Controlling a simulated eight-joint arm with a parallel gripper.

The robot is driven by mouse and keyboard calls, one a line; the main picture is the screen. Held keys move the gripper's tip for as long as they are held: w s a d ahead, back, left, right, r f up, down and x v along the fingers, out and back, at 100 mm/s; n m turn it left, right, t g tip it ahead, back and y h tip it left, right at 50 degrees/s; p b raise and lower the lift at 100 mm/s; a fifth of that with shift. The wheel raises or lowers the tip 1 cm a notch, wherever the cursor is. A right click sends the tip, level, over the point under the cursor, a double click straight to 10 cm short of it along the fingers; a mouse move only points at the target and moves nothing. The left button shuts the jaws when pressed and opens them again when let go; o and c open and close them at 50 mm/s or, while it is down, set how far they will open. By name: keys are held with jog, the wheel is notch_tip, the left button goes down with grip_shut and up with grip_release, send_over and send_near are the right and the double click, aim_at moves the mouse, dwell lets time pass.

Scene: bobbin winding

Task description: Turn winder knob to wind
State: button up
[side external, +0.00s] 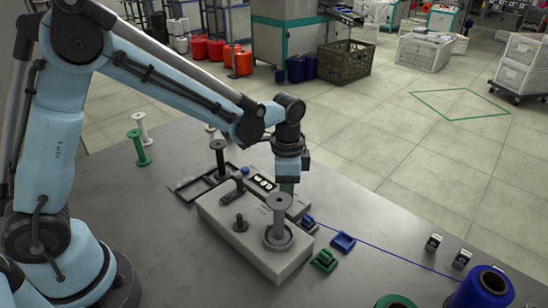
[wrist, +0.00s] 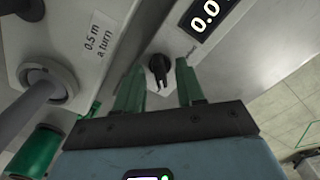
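The black winder knob (wrist: 160,68) shows in the wrist view, below the counter display (wrist: 205,14), which reads 0.0 in its visible part. My gripper (wrist: 160,72) is open, with one green finger on each side of the knob and visible gaps between. I cannot tell how far down the fingers reach. In the side view my gripper (side external: 287,187) hangs over the far side of the grey winder (side external: 262,252), behind a grey bobbin (side external: 281,218) standing on it. The knob is not clearly visible there. A label (wrist: 97,42) reads "0.5 m a turn".
A blue thread (side external: 390,253) runs across the table to a large blue spool (side external: 485,290). Blue (side external: 342,242) and green (side external: 324,262) small parts lie beside the winder. Loose bobbins (side external: 138,146) stand at the back left.

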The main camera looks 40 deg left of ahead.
notch_tip(320, 180, up, 12)
dwell(0.6)
jog(key=s+a+f+n+t, duration=0.1)
jog(key=s+a+n+t, duration=0.6)
jog(key=s, duration=0.4)
jog(key=shift+s+a+n, duration=0.4)
jog(key=shift+a+n, duration=0.1)
jog(key=shift+n, duration=0.6)
